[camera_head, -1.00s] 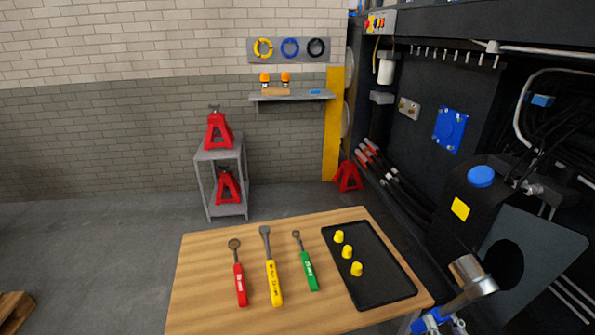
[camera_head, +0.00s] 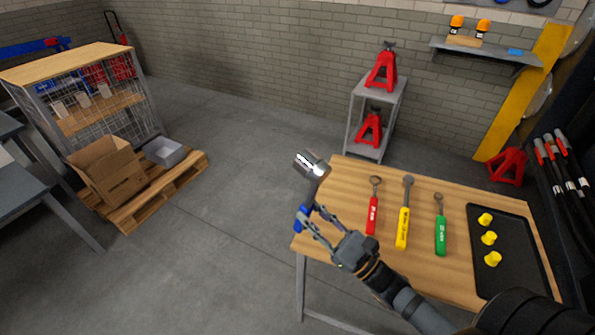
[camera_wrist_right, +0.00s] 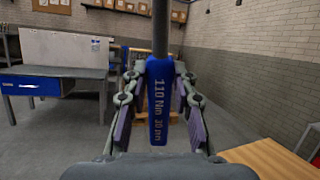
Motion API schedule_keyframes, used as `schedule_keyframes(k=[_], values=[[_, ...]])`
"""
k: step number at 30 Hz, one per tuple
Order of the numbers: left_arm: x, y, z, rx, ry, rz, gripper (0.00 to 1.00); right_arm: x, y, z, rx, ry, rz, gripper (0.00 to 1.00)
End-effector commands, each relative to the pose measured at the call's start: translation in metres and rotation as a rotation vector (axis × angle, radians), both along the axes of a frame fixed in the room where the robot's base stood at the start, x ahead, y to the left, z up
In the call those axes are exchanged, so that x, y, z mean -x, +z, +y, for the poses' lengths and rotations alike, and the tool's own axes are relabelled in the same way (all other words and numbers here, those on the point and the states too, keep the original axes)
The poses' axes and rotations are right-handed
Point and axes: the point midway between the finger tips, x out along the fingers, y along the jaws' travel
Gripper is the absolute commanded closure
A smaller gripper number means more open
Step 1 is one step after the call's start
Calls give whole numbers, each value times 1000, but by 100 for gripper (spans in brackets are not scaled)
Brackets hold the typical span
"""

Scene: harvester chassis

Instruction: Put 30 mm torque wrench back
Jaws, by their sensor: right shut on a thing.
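A blue-handled torque wrench (camera_wrist_right: 159,110) with printing that reads "110 Nm 30 mm" is between the fingers of my right gripper (camera_wrist_right: 158,98) in the right wrist view. In the head view my right gripper (camera_head: 318,226) is shut on its blue handle, beyond the table's left edge. The wrench's silver head (camera_head: 312,165) points up, above the floor. A red wrench (camera_head: 372,212), a yellow wrench (camera_head: 403,220) and a green wrench (camera_head: 440,232) lie side by side on the wooden table (camera_head: 345,185). My left gripper is not in view.
A black tray (camera_head: 520,262) with yellow caps is at the table's right. A wooden pallet (camera_head: 190,172) with a cardboard box (camera_head: 108,172) and a grey bin (camera_head: 165,152) stands left, before a wire-sided cabinet (camera_head: 60,68). Floor between pallet and table is clear.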

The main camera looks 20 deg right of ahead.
Motion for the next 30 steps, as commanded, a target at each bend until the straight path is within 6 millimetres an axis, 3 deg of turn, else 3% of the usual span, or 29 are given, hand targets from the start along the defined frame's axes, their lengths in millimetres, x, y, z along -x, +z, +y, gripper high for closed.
schedule_keyframes(k=[5,11,15,18,24,30], values=[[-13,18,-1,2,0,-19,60,-42,-9,-26,38,-99,82,100],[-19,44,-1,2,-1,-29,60,-119,-34,-84,89,-313,301,100],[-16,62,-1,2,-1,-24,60,-170,-53,-131,105,-484,538,100],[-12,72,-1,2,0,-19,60,-194,-65,-157,95,-581,708,100],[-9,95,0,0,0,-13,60,-226,-78,-194,16,-742,1058,100],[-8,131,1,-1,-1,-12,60,-229,-80,-205,-152,-875,1441,100]])
